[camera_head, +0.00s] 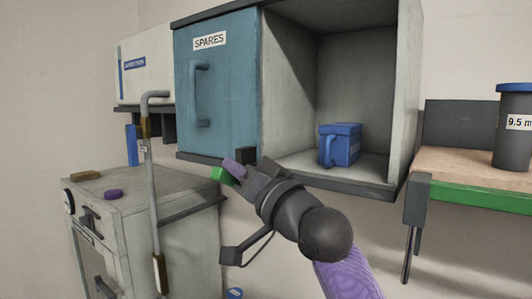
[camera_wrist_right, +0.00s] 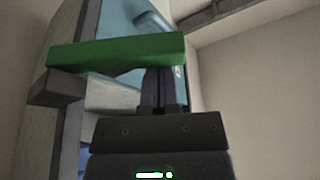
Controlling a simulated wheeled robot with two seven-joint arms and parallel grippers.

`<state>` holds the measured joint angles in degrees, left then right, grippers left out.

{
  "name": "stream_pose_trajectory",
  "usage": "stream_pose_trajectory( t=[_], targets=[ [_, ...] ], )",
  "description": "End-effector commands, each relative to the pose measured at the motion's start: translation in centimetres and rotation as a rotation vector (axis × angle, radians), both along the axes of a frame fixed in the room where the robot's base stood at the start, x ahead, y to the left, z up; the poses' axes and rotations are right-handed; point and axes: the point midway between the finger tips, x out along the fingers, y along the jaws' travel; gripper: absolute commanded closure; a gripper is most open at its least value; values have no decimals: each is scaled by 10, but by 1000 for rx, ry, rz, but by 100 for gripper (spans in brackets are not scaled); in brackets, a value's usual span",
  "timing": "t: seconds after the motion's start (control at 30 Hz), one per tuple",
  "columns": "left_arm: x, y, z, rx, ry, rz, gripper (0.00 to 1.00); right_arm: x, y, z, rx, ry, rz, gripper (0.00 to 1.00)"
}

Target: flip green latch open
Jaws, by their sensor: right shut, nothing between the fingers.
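The green latch (camera_head: 221,175) is a small green block in the head view, by the lower right corner of the blue cabinet door (camera_head: 215,100) marked SPARES. In the right wrist view the latch (camera_wrist_right: 110,52) is a long green bar lying across the cabinet's edge. My right gripper (camera_head: 238,168) is shut and empty, right at the latch. In the wrist view its fingers (camera_wrist_right: 163,88) reach up to the bar's right end, which seems to hide their tips. I cannot tell whether they touch. My left gripper is not in view.
Right of the door is an open compartment with a blue box (camera_head: 340,145). A bent grey rod (camera_head: 153,190) stands before a grey cabinet (camera_head: 180,215) on the left. A green-edged shelf (camera_head: 480,194) with a dark cup (camera_head: 513,140) is at the right.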

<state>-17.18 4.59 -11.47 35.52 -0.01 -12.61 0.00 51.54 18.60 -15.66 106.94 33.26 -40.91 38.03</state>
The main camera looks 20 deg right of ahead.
Motion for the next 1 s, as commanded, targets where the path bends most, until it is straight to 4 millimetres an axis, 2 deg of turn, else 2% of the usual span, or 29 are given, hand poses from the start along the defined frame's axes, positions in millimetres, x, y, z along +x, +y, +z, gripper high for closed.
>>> stream_pose_trajectory(
  t=[0.2, 0.57, 1.0],
  targets=[
    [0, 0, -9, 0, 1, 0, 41, -6, 7, -15, -157, -120, -2, 100],
    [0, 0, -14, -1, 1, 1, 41, -10, 13, -32, -356, -276, -1, 100],
    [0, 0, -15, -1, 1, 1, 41, -12, 16, -40, -349, -273, 1, 100]
  ],
)
